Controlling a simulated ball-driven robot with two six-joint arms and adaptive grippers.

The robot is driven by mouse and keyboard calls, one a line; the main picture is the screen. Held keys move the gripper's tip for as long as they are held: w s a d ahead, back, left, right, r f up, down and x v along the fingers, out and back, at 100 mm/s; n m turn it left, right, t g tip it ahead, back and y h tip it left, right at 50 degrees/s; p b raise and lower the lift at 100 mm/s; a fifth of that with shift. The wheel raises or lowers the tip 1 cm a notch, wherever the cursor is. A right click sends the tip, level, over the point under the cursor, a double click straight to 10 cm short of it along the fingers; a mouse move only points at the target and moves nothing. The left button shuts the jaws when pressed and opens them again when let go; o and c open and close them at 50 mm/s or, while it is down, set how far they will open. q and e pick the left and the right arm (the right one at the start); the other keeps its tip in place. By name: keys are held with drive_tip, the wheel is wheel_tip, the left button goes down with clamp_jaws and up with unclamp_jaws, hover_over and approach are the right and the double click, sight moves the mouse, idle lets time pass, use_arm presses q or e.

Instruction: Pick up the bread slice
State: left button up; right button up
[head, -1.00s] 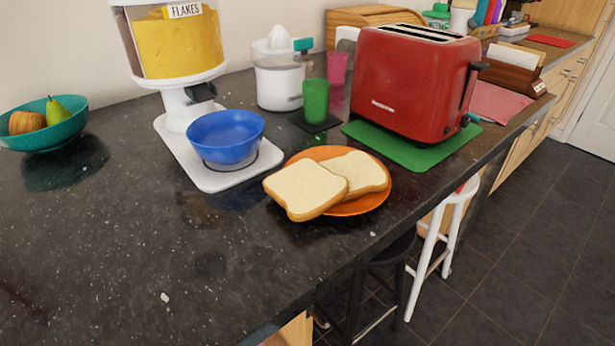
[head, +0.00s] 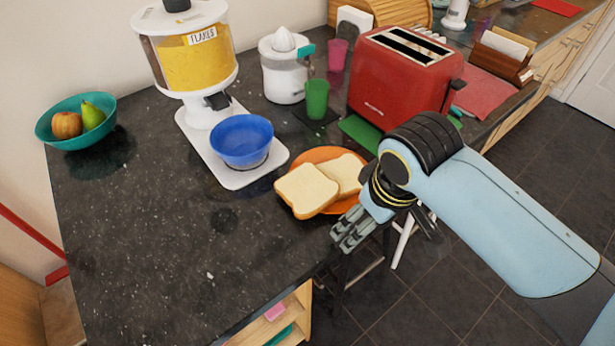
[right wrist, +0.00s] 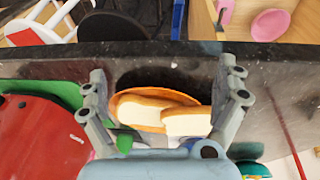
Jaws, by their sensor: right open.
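Two bread slices lie overlapped on an orange plate (head: 322,153). The front bread slice (head: 306,190) rests partly on the other bread slice (head: 347,172) and hangs over the plate's left edge. My right gripper (head: 345,238) is just right of and in front of the plate, near the counter's front edge, apart from the bread. In the right wrist view, its two fingers stand wide open (right wrist: 168,95), with the plate (right wrist: 135,105) and bread (right wrist: 187,121) seen between them. Nothing is held. My left gripper is not in view.
A red toaster (head: 400,80) stands on a green mat (head: 360,133) behind the plate. A blue bowl (head: 242,140) sits on the cereal dispenser's white base (head: 215,165) to the left. A green cup (head: 317,98) stands behind. The counter's front left (head: 170,240) is clear.

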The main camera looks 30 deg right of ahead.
drive_tip(key=shift+g, duration=0.6)
drive_tip(key=w+a+r, duration=0.1)
drive_tip(key=w+r, duration=0.1)
drive_tip(key=w+r+p, duration=0.1)
drive_tip(key=w+r, duration=0.1)
drive_tip(key=w, duration=0.1)
drive_tip(key=w+a+r+p, duration=0.1)
drive_tip(key=w+r, duration=0.1)
drive_tip(key=w, duration=0.1)
drive_tip(key=shift+w+a+r, duration=0.1)
drive_tip(key=shift+w+a, duration=0.05)
drive_tip(key=shift+a, duration=0.15)
drive_tip(key=g+p, duration=0.1)
approach(296, 177)
drive_tip(key=f, duration=0.3)
drive_tip(key=shift+w+d+f+p, duration=0.15)
drive_tip(key=shift+w+f+p, duration=0.15)
drive_tip(key=shift+w, duration=0.1)
drive_tip(key=f, duration=0.1)
drive_tip(key=f+p, duration=0.1)
drive_tip(key=f, duration=0.2)
drive_tip(key=shift+s+d+f, duration=0.15)
drive_tip(key=shift+s+d, duration=0.15)
drive_tip(key=shift+s, duration=0.05)
drive_tip(key=shift+f, duration=0.45)
drive_tip(key=c, duration=0.9)
drive_tip(key=shift+r, duration=0.1)
